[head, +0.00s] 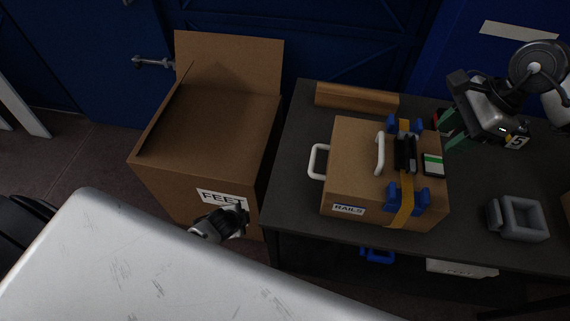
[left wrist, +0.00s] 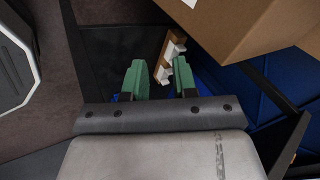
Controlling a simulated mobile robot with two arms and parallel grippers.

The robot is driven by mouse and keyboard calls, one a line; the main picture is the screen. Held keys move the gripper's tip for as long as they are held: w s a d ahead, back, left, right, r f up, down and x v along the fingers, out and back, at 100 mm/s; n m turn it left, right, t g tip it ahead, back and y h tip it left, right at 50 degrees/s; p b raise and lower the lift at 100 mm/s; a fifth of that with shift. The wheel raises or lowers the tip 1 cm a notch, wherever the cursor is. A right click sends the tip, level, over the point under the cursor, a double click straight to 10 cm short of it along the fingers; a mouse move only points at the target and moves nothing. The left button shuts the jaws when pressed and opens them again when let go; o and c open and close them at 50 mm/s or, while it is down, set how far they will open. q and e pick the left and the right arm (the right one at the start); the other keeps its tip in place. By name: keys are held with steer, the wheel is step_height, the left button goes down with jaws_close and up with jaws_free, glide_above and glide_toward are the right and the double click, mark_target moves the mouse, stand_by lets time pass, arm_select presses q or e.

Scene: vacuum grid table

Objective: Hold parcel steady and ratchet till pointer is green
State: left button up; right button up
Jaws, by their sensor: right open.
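The brown parcel (head: 352,150), labelled RAILS, sits on the dark table. A yellow strap (head: 406,185) runs over it between blue corner guards (head: 407,198). A black ratchet (head: 405,153) lies on the strap on top. Beside it is a small gauge (head: 433,165) with a green and white face; its pointer is too small to read. White handles show on the parcel's left side (head: 318,161) and top (head: 380,152). My right gripper (head: 447,129) is open and empty near the parcel's back right corner. My left gripper (left wrist: 160,80) is open and empty in the left wrist view.
An open carton (head: 165,180) labelled FEET stands left of the table (head: 290,190). A brown bar (head: 356,98) lies behind the parcel. A grey square-ringed object (head: 518,218) lies at right. In the left wrist view, a cardboard box (left wrist: 235,30) is close at upper right.

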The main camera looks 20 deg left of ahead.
arm_select(q)
steer(key=w+d+r+m+t, duration=0.1)
steer(key=w+d+r+m, duration=0.2)
steer(key=r, duration=0.5)
steer(key=w+r+m+t+h, duration=0.1)
steer(key=w+r+m+t, duration=0.2)
steer(key=r, duration=0.4)
steer(key=w+d+r+m, duration=0.25)
steer(key=w+r, duration=0.25)
steer(key=r, duration=0.3)
steer(key=m+h, duration=0.4)
steer(key=m, duration=0.6)
glide_toward(312, 157)
steer(key=x, duration=1)
steer(key=shift+f, duration=0.1)
jaws_close()
